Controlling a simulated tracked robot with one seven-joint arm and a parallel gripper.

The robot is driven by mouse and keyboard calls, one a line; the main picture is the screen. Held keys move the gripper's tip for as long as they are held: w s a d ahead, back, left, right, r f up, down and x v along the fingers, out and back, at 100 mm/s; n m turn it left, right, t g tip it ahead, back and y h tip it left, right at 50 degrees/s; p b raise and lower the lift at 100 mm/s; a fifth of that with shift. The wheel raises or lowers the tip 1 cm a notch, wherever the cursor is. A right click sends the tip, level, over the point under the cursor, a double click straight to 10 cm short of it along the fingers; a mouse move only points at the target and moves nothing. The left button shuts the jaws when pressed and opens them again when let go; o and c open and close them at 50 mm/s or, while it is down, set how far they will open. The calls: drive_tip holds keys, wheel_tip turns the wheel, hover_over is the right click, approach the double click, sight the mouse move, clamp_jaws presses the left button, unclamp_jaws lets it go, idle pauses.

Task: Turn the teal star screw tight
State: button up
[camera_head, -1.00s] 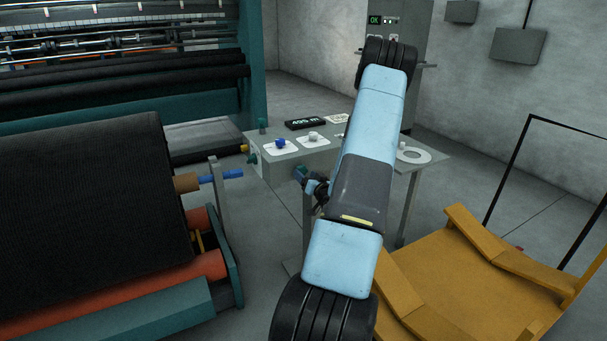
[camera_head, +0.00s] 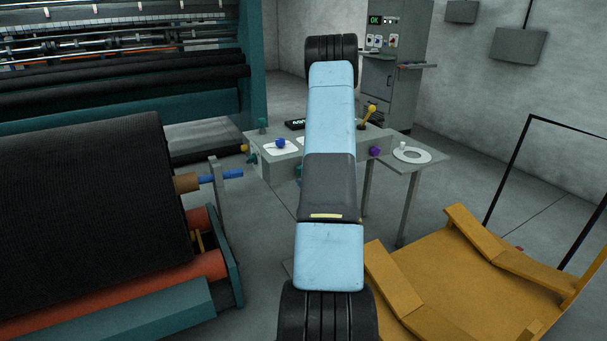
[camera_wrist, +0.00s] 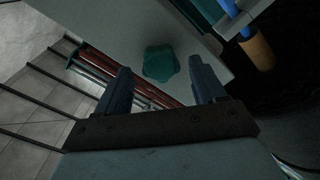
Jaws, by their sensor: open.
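The teal star screw (camera_wrist: 160,63) shows whole in the wrist view, on a plain grey panel face. My gripper (camera_wrist: 160,74) is open, with one dark blue finger on each side of the screw in the picture. A clear gap shows between the screw and each finger, and I cannot tell how far the tips are from the panel. In the head view a small teal edge (camera_head: 298,170), apparently this screw, shows on the front of the grey console beside my arm. My arm hides the gripper there.
The console top holds a blue knob (camera_head: 281,144), a yellow lever (camera_head: 368,114) and a teal knob (camera_head: 262,124). A purple knob (camera_head: 375,151) is on its front. A black netting roll (camera_head: 90,210) stands left, an orange cart (camera_head: 470,285) right.

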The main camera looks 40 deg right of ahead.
drive_tip(key=shift+w, duration=0.15)
drive_tip(key=shift+x, duration=1.2)
drive_tip(key=shift+d, duration=0.1)
clamp_jaws()
drive_tip(key=shift+m, duration=0.3)
